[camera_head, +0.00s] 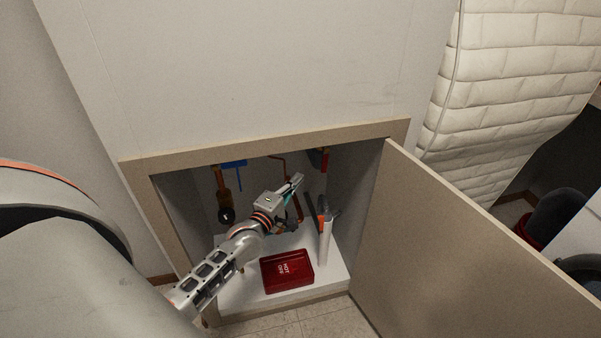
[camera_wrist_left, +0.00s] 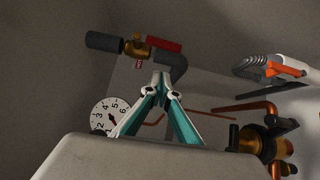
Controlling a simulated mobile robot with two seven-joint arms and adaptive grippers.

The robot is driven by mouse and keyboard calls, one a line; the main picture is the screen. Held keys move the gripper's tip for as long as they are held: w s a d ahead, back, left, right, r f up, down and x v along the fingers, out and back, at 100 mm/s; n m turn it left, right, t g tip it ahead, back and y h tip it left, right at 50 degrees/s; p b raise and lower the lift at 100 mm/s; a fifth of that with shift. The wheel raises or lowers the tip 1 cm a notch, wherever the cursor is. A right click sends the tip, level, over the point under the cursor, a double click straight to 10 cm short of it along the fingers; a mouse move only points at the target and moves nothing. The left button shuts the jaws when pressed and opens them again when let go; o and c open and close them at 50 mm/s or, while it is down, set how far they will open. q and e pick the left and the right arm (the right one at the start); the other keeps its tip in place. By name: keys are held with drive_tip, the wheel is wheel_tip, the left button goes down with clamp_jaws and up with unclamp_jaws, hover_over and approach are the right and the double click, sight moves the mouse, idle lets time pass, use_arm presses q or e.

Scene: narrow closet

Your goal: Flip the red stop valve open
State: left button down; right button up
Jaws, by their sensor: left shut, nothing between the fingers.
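The red stop valve handle (camera_wrist_left: 164,43) shows in the left wrist view, above the fingertips, on a brass valve body (camera_wrist_left: 137,48) between dark pipe pieces. The handle extends right from the body, roughly along the pipe. In the head view a red part, apparently this handle (camera_head: 325,161), shows under the upper right of the cabinet opening. My left gripper (camera_head: 299,178) reaches into the cabinet, below and left of it. Its teal fingers (camera_wrist_left: 163,80) are shut and empty; in the wrist view the tips overlap the dark elbow pipe, contact unclear. My right gripper is not in view.
A red box (camera_head: 287,271) lies on the cabinet floor. An upright white tube with an orange-handled tool (camera_head: 326,232) stands right of my arm. A dial gauge (camera_wrist_left: 110,113) and brass fitting (camera_wrist_left: 262,141) show lower down. The open door (camera_head: 455,250) stands at right.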

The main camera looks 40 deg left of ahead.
use_arm(q)
drive_tip(key=s, duration=0.5)
drive_tip(key=shift+s+r, duration=0.3)
drive_tip(key=shift+s, duration=0.05)
drive_tip(key=shift+m+g, duration=0.3)
drive_tip(key=shift+r, duration=0.1)
drive_tip(key=w+d+b, duration=0.1)
drive_tip(key=w+d, duration=0.1)
drive_tip(key=w, duration=1.1)
drive_tip(key=shift+f+b, duration=0.3)
